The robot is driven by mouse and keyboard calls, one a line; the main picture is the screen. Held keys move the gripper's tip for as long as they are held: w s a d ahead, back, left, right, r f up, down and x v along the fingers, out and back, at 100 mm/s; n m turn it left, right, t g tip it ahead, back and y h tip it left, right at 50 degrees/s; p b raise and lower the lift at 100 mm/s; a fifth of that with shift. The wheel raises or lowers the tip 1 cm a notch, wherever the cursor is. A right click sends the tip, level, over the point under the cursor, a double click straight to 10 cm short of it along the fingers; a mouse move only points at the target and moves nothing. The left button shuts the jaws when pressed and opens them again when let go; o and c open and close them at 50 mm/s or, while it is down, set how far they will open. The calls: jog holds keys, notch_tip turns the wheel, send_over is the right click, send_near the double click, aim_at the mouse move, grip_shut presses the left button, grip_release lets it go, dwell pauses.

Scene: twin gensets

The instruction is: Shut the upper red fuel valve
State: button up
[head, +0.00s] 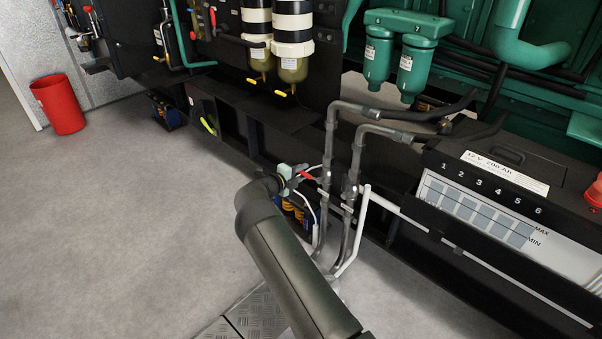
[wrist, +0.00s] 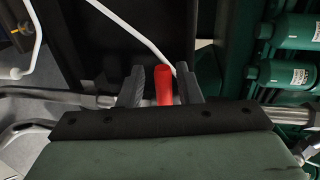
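The red valve handle (head: 307,175) sits by a fitting on the left of two grey vertical fuel pipes (head: 328,150) in the head view. My gripper (head: 297,176) is right at it, at the end of my arm. In the wrist view the red handle (wrist: 164,85) stands between the two dark fingers of my gripper (wrist: 160,88). A gap shows on both sides of it, so the gripper is open around the handle, not clamped. The valve body is mostly hidden behind the gripper. A second red handle lower down cannot be made out.
A second grey pipe (head: 357,165) and a white pipe (head: 362,225) stand close on the right. The battery box (head: 430,215) is further right. Green filters (head: 380,62) and yellow-bowled filters (head: 292,70) are behind. The grey floor (head: 130,215) at left is clear around a red bin (head: 60,105).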

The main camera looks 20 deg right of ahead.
jog(key=p+v, duration=0.4)
jog(key=v, duration=1.3)
jog(key=shift+a+r, duration=0.2)
